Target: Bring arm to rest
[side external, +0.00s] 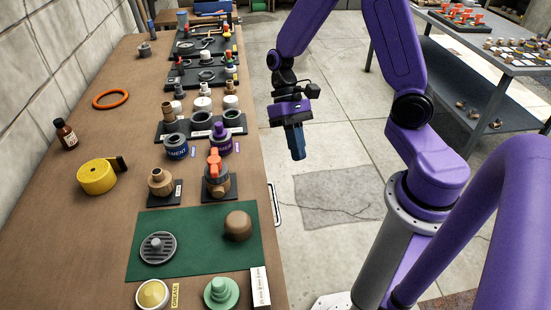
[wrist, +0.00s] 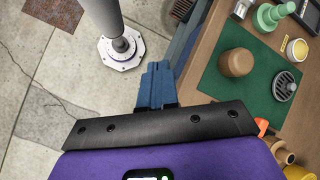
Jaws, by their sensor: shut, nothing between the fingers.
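My gripper (side external: 297,153) hangs in the air over the concrete floor, to the right of the long brown workbench (side external: 120,225). Its blue fingers are together and empty, pointing down. In the wrist view the fingers (wrist: 156,80) also show closed, with floor and the bench edge beyond them. My purple arm is raised and bent above its grey column. Nothing touches the gripper.
On the bench, a green mat (side external: 190,222) bears a brown knob (side external: 238,226) and a grey drain strainer (side external: 158,248). An orange-handled valve (side external: 215,175), yellow tape (side external: 97,176) and several fittings stand around. A grey table (side external: 480,60) is at the right. Floor between is clear.

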